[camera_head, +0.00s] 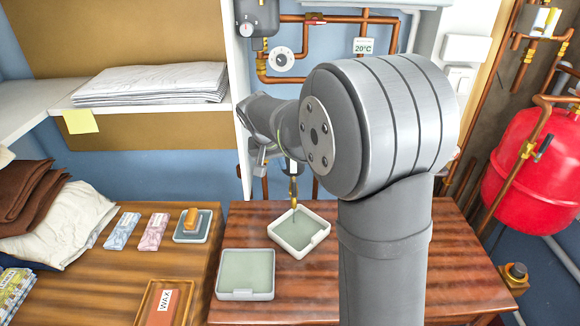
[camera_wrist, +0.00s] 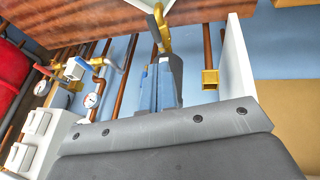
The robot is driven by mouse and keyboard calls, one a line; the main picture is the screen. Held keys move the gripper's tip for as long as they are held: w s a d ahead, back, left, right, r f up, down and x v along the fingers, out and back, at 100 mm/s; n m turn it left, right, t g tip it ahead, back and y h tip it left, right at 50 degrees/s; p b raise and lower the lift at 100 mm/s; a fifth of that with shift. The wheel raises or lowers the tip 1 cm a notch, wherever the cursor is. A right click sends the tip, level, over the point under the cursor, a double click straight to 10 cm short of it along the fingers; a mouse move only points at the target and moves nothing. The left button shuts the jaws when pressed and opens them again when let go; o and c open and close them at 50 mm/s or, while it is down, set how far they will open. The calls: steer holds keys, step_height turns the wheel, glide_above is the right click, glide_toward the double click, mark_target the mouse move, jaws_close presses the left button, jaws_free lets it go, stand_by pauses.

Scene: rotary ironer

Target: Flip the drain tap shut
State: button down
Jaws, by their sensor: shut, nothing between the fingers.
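A brass tap or spout (camera_head: 293,187) hangs over a pale tray (camera_head: 298,231) in the head view, with a thin yellowish line below it. I take it to be the drain tap. In the wrist view, which is upside down, its curved brass end (camera_wrist: 162,34) shows just beyond my fingertips. My gripper (camera_wrist: 168,62) is shut and empty. Its fingers overlap the brass part in the picture; I cannot tell whether they touch. The tap's lever position is not clear. In the head view my arm hides most of the gripper and the pipes behind it.
A second tray (camera_head: 246,273) lies on the wooden table, left of the first. A white panel (camera_head: 241,110) stands close to my wrist. Copper pipes run behind.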

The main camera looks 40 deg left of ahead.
steer(key=shift+m+t+h, duration=0.3)
steer(key=shift+m+h, duration=0.1)
steer(key=shift+h, duration=0.2)
steer(key=s+a, duration=0.3)
steer(key=a, duration=0.1)
steer(key=shift+a+r, duration=0.1)
steer(key=shift+r, duration=0.25)
glide_toward(294, 186)
steer(key=a+f, duration=0.3)
steer(key=f, duration=0.1)
steer(key=shift+w+d+f, duration=0.85)
steer(key=shift+d+f, duration=0.2)
steer(key=shift+d, duration=0.05)
